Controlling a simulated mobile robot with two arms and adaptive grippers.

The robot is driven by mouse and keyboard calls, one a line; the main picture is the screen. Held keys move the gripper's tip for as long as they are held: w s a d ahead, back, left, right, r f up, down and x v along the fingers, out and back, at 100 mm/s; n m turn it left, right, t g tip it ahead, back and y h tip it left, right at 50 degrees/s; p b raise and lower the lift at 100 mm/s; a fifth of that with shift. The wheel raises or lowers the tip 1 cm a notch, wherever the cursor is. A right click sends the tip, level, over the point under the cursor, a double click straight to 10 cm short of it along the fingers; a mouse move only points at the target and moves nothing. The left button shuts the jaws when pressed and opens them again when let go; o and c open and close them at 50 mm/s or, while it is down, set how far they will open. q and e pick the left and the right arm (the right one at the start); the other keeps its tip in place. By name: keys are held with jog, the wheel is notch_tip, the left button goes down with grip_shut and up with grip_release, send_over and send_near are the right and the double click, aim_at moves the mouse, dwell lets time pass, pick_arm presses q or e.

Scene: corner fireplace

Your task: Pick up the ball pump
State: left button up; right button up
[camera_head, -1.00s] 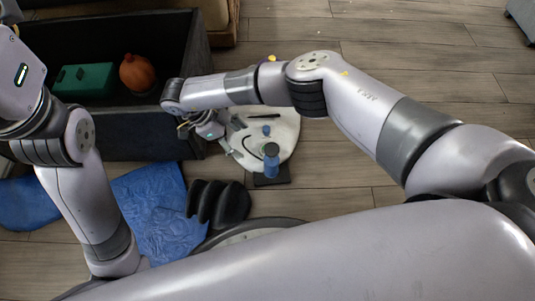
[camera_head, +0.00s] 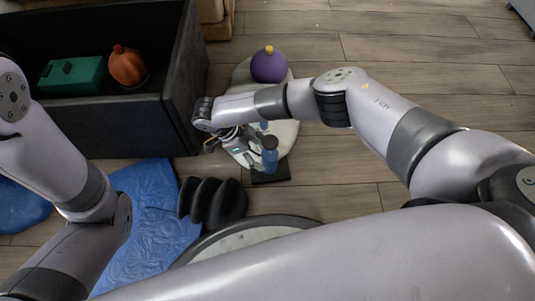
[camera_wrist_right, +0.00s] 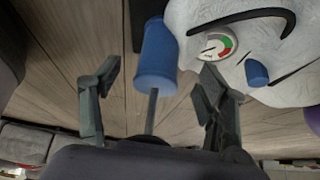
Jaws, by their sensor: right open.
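The ball pump appears to be the blue cylinder (camera_head: 270,155) with a black foot, standing at the near edge of a white, rumpled object (camera_head: 285,135). In the right wrist view its blue body (camera_wrist_right: 156,55) has a thin grey rod (camera_wrist_right: 151,112) running toward my palm. My right gripper (camera_head: 240,148) is open beside the pump in the head view. In the wrist view its fingers (camera_wrist_right: 160,72) stand on either side of the blue body and rod, apparently without touching. A round gauge (camera_wrist_right: 215,46) shows by the right finger.
A black crate (camera_head: 184,75) at upper left holds a green box (camera_head: 72,75) and an orange gourd-like thing (camera_head: 127,67). A purple ball (camera_head: 268,66) is behind my right forearm. A blue mat (camera_head: 150,215) lies nearer. The wooden floor at right is clear.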

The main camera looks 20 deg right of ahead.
aim_at(263, 156)
jog(key=b+x, duration=0.1)
jog(key=x, duration=0.2)
jog(key=shift+f+b, duration=0.25)
jog(key=shift+b, duration=0.05)
jog(key=shift+r, duration=0.1)
jog(key=shift+c, duration=0.5)
grip_shut()
jog(key=shift+w+r, duration=0.1)
